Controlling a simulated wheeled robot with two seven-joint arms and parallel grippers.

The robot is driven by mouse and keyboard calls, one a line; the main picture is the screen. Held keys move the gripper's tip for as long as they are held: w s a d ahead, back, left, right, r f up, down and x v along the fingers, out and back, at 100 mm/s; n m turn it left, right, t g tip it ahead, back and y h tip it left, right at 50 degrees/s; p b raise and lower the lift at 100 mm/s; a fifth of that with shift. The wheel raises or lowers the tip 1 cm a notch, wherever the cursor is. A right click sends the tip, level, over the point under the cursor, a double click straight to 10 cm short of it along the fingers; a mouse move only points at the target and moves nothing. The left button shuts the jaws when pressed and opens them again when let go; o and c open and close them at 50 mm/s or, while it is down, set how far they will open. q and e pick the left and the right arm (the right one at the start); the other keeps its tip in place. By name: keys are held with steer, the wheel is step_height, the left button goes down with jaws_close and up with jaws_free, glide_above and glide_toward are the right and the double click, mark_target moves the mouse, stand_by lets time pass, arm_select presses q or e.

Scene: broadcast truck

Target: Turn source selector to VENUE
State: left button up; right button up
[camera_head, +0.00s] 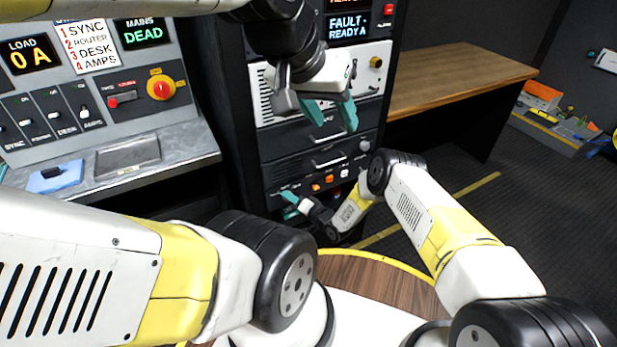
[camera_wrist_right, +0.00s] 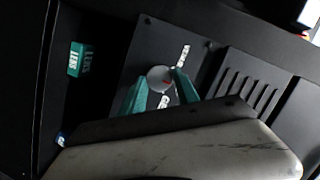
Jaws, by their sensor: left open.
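In the right wrist view a round grey knob (camera_wrist_right: 160,76), apparently the source selector, sits on a dark plate. A white label beginning "VEN" (camera_wrist_right: 183,56) stands to its upper right, and one beginning "GE" (camera_wrist_right: 164,101) is below it. A small red mark shows at the knob's lower right. My right gripper's (camera_wrist_right: 158,84) teal fingertips lie on either side of the knob; whether they press on it is unclear. In the head view my right gripper (camera_head: 292,202) is low at the rack front. My left gripper (camera_head: 332,114) is open and empty in front of the rack's upper drawers.
A teal "LENS" block (camera_wrist_right: 80,59) and a slotted vent (camera_wrist_right: 258,92) flank the knob plate. A control desk (camera_head: 125,155) stands left of the rack (camera_head: 280,150). A wooden bench (camera_head: 445,75) is to the right. The dark floor (camera_head: 510,215) at right is open.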

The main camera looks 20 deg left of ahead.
jaws_close()
steer(key=shift+n, duration=0.4)
steer(key=n+t+h, duration=0.1)
steer(key=n, duration=0.1)
steer(key=n+t+h, duration=0.1)
steer(key=n, duration=0.2)
steer(key=n+t+h, duration=0.1)
steer(key=n, duration=0.2)
steer(key=shift+s+a+r+h, duration=0.1)
steer(key=shift+s+a+h, duration=0.1)
steer(key=shift+s+h, duration=0.15)
stand_by(0.5)
steer(key=o, duration=0.6)
jaws_free()
